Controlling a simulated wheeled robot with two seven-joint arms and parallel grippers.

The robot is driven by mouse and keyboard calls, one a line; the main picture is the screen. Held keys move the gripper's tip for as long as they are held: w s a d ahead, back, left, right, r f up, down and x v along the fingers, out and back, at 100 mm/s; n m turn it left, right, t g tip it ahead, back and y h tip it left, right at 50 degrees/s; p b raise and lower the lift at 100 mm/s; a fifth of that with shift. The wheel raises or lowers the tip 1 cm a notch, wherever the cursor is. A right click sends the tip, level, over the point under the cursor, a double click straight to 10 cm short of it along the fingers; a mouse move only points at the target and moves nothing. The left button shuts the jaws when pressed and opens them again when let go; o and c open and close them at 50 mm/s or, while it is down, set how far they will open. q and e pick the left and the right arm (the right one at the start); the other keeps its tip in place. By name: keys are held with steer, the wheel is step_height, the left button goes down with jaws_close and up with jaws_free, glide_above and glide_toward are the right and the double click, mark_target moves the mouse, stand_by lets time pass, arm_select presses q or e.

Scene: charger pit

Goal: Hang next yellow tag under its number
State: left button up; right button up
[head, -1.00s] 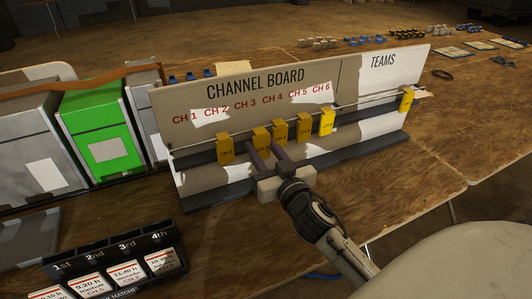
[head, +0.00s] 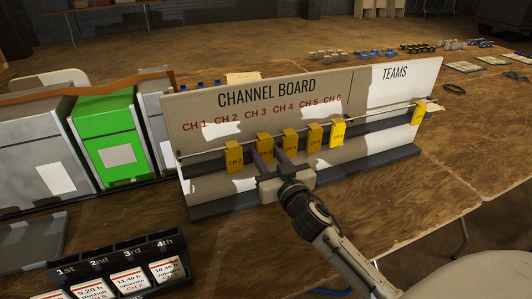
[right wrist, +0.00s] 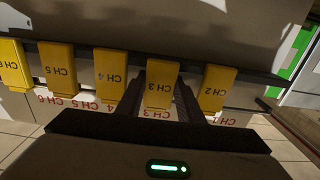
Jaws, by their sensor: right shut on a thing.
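The channel board (head: 330,84) stands on the table with red numbers CH 1 to CH 6 along it. Several yellow tags hang in a row on its rail. The CH 2 tag (head: 234,157) hangs below the red CH 2. My right gripper (head: 270,158) is shut on the CH 3 tag (head: 265,146), which is at the rail below the red CH 3; in the right wrist view this tag (right wrist: 160,84) sits between the fingers. The CH 4 tag (head: 290,142), CH 5 tag (head: 315,139) and CH 6 tag (head: 338,133) hang to its right. The left gripper is out of view.
Another yellow tag (head: 419,112) hangs under TEAMS at the rail's right end. The rail below CH 1 is bare. A green box (head: 107,135) stands left of the board, and a black card holder (head: 118,258) in front.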

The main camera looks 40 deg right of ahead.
steer(key=o, duration=1)
steer(key=shift+o, duration=0.2)
steer(key=shift+s, duration=0.1)
steer(key=shift+s+a+f, duration=0.1)
steer(key=shift+s, duration=0.2)
steer(key=b+v, duration=0.1)
steer(key=v, duration=0.8)
steer(key=shift+s, duration=0.25)
steer(key=shift+a, duration=0.1)
